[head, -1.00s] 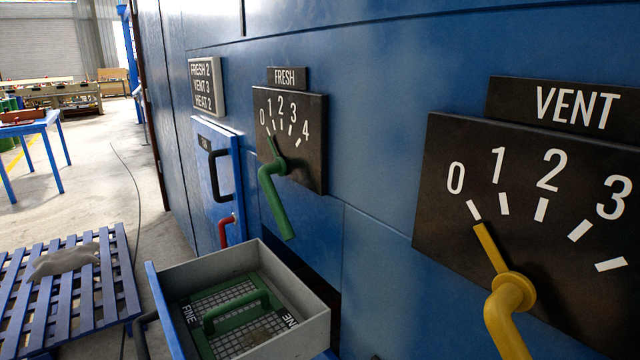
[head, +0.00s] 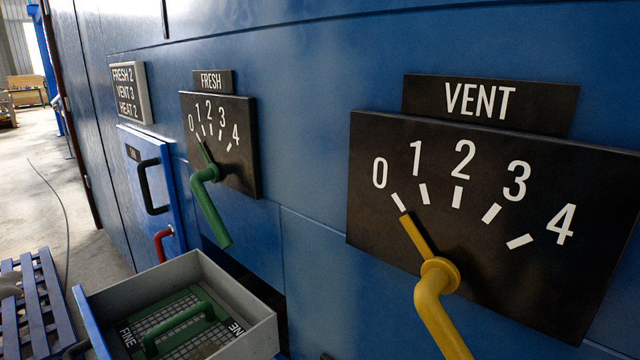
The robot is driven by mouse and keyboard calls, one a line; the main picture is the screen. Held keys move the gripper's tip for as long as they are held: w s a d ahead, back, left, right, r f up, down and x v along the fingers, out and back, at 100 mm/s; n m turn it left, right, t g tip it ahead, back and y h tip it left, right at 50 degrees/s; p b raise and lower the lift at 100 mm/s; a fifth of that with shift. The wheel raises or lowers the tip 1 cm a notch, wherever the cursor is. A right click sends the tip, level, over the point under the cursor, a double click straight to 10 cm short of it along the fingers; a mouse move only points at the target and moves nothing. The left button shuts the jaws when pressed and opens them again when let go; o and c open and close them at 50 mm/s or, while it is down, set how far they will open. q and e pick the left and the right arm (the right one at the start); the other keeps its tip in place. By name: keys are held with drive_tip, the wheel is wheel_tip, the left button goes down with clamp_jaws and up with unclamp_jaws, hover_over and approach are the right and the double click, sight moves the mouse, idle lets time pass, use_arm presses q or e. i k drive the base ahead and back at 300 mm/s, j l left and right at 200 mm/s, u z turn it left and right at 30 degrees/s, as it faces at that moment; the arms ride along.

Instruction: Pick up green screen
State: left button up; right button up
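The green screen (head: 196,316) lies inside an open grey drawer (head: 262,337) at the lower left of the head view. It has a green frame, a wire mesh and a raised green handle, with the label FINE at two sides. Its front part is cut off by the bottom of the picture. Neither of my grippers shows in the head view.
A blue machine wall holds the FRESH dial (head: 238,150) with a green lever (head: 212,208) and the VENT dial (head: 490,215) with a yellow lever (head: 432,300). A blue door (head: 127,170) with a black handle stands behind the drawer. A blue slatted pallet (head: 40,300) lies at left.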

sight(188, 324)
drive_tip(key=j+u, duration=0.25)
drive_tip(key=u, duration=0.15)
drive_tip(key=i+j+u, duration=0.1)
drive_tip(key=u, duration=0.25)
drive_tip(key=i+j+u, duration=0.1)
drive_tip(key=j+u, duration=0.3)
drive_tip(key=l+z, duration=0.1)
drive_tip(key=z, duration=0.7)
drive_tip(key=j+z, duration=0.1)
drive_tip(key=z, duration=0.35)
drive_tip(key=i+j+z, duration=0.1)
drive_tip(key=z, duration=0.3)
drive_tip(key=j+z, duration=0.2)
drive_tip(key=z, duration=0.25)
drive_tip(key=j+z, duration=0.15)
drive_tip(key=z, duration=0.3)
